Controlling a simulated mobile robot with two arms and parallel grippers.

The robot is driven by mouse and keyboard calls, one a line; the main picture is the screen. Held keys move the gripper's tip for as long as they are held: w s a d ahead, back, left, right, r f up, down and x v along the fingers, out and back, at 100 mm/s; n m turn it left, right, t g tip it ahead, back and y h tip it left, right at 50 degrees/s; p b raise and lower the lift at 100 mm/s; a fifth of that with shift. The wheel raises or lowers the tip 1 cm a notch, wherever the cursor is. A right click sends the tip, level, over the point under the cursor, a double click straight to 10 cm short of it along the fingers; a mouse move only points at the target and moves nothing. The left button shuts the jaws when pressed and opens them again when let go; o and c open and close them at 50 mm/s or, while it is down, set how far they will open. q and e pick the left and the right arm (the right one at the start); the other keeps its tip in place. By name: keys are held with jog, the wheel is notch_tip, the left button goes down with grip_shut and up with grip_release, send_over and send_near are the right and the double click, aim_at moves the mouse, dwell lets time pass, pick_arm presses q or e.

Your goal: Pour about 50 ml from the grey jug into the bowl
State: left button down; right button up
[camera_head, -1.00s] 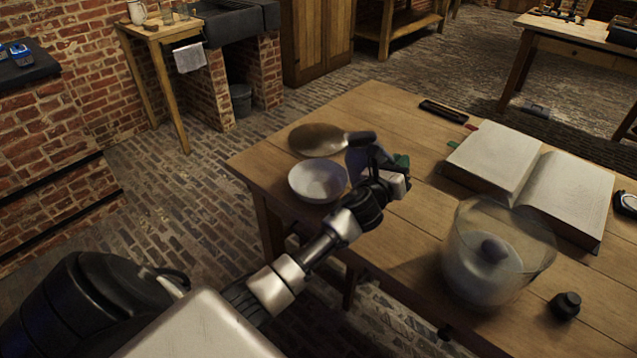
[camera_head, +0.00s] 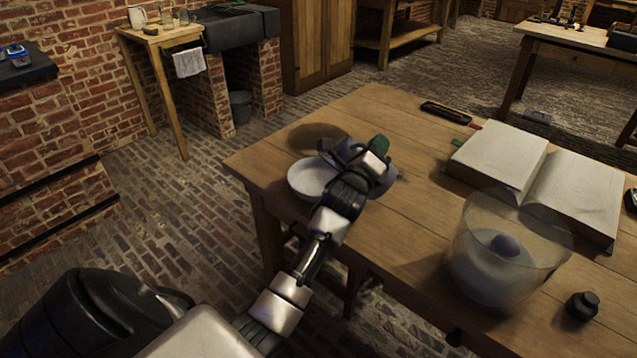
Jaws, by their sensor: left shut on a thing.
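The white bowl (camera_head: 307,180) sits near the left corner of the wooden table, partly covered by my left gripper. My left gripper (camera_head: 362,163) is shut on a grey-blue thing, which looks like the grey jug (camera_head: 345,151). The jug is held at the bowl's right side and seems tilted, with much of it hidden behind the gripper. I cannot tell whether its lip is over the bowl, and no stream of liquid shows. My right gripper is not in view.
A brown round dish (camera_head: 312,136) lies behind the bowl. To the right are an open book (camera_head: 540,175), a large clear jar (camera_head: 510,250) with pale contents and a small black bottle (camera_head: 581,306). A dark flat case (camera_head: 446,112) lies at the back. The table's middle is clear.

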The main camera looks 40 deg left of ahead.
aim_at(354, 145)
pick_arm(q)
jog(key=shift+s+a+r+n+y, duration=0.15)
jog(key=shift+a+r+n+y, duration=0.3)
jog(key=shift+r+n, duration=0.3)
jog(key=shift+s+a+r+n, duration=0.1)
jog(key=shift+a+r+n, duration=0.1)
jog(key=shift+n, duration=0.35)
jog(key=shift+s+a+n+y+b, duration=0.25)
jog(key=shift+a+n+y+b, duration=0.4)
jog(key=shift+n, duration=0.35)
jog(key=shift+s+a+r+n, duration=0.1)
jog(key=shift+s+a+n, duration=0.05)
jog(key=shift+a+n, duration=0.3)
jog(key=shift+s+a+n+y+p, duration=0.25)
jog(key=shift+a+n+y+p, duration=0.15)
jog(key=shift+a, duration=0.25)
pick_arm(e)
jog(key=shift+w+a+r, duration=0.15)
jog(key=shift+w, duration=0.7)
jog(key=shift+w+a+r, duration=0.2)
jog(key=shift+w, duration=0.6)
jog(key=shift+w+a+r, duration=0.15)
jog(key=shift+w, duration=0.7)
pick_arm(q)
jog(key=shift+a, duration=0.1)
